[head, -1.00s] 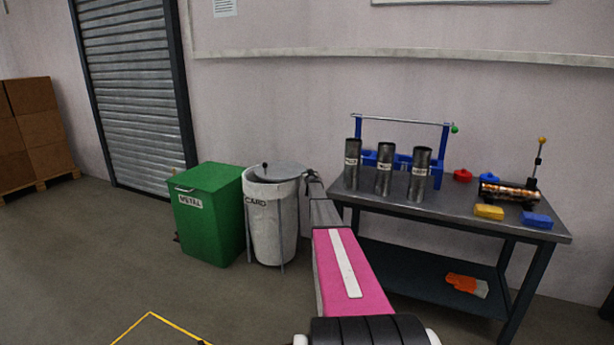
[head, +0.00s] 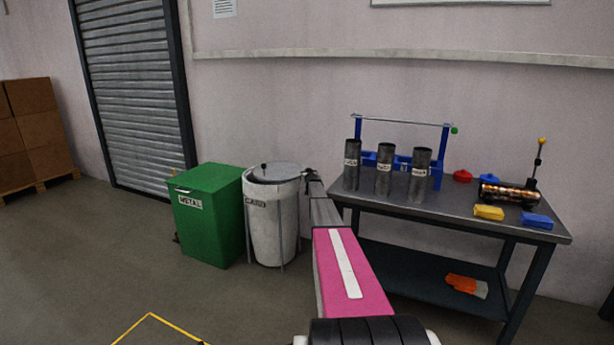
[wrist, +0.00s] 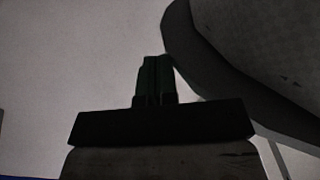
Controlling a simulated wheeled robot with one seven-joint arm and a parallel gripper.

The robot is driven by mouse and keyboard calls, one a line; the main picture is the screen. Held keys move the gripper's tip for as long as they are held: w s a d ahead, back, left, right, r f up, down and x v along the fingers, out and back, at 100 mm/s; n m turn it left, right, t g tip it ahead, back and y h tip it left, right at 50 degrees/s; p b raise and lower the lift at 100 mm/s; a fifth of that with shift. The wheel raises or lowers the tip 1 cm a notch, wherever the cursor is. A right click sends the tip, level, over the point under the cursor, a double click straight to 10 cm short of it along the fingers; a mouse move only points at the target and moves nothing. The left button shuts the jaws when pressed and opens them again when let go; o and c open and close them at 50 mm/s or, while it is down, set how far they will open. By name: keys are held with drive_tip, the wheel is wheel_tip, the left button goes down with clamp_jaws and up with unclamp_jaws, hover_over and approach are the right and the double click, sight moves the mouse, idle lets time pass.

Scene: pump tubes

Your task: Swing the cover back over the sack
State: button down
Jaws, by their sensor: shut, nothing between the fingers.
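The white sack (head: 272,227), with a label on its front, hangs in a thin-legged stand between the green bin and the bench. Its round grey cover (head: 277,173) lies over the top opening, with a dark knob near its left edge; I cannot tell if it sits fully flat. My gripper (head: 308,174) is small in the head view, just right of the cover's edge. In the wrist view my gripper (wrist: 154,65) is shut and empty, its tips close beside a large round dark-edged shape at the upper right. I cannot tell if they touch it.
A green bin (head: 207,213) marked METAL stands left of the sack. The bench (head: 455,213) at right carries several dark tubes (head: 384,170), a blue frame and small coloured blocks. An orange glove lies on its lower shelf. The floor in front of the bins is clear.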

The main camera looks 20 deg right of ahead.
drive_tip(key=a+r, duration=0.3)
drive_tip(key=s+a+r, duration=0.1)
drive_tip(key=a+r, duration=0.2)
drive_tip(key=s+a+r, duration=0.1)
drive_tip(key=a+r, duration=0.2)
drive_tip(key=a, duration=0.1)
drive_tip(key=shift+s+r, duration=0.1)
drive_tip(key=shift+s+a+r, duration=0.1)
drive_tip(key=shift+a+r, duration=0.35)
drive_tip(key=shift+a, duration=0.25)
drive_tip(key=shift+s+a, duration=0.1)
